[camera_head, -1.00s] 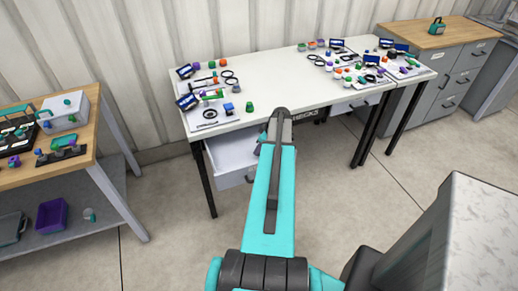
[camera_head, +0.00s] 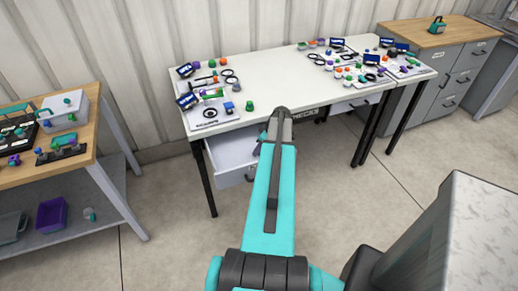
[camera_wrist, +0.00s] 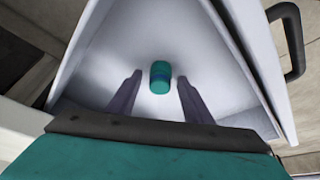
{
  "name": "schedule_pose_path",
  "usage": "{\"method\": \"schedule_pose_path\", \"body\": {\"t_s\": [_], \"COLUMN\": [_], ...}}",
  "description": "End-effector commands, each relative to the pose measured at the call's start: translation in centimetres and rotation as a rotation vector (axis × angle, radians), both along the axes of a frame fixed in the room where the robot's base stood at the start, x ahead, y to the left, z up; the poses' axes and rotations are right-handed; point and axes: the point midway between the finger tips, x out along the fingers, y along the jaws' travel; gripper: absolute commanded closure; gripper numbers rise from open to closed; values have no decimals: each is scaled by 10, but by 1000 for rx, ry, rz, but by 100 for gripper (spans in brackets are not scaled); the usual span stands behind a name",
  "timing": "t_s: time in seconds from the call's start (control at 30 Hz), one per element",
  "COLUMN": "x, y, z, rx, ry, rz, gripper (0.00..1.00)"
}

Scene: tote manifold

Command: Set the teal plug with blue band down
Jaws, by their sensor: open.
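The teal plug with blue band (camera_wrist: 160,84) is inside the open white drawer (camera_wrist: 112,70) in the wrist view. It appears to rest on the drawer's pale floor, with the blue band across its middle. My gripper (camera_wrist: 159,76) is open, with one dark purple finger on each side of the plug and a visible gap on both sides. In the head view the drawer (camera_head: 228,152) stands pulled out under the white table. My arm hides most of my gripper there, and the plug does not show.
The drawer's walls stand close around my gripper, with a dark handle (camera_wrist: 291,40) at its right in the wrist view. The white table (camera_head: 270,82) above holds several small parts and tools. A wooden workbench (camera_head: 75,170) stands at left. The floor between is clear.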

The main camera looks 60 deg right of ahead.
Motion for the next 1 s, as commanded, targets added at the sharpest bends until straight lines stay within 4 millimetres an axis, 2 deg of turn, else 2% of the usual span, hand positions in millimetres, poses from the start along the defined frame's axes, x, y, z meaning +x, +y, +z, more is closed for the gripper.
{"method": "schedule_pose_path", "body": {"t_s": [0.27, 1.0], "x": [-7, -38], "y": [1, 0], "z": [16, 93], "rx": [-1, -1], "ry": [0, 0], "rz": [1, 0], "gripper": [54, 54]}}
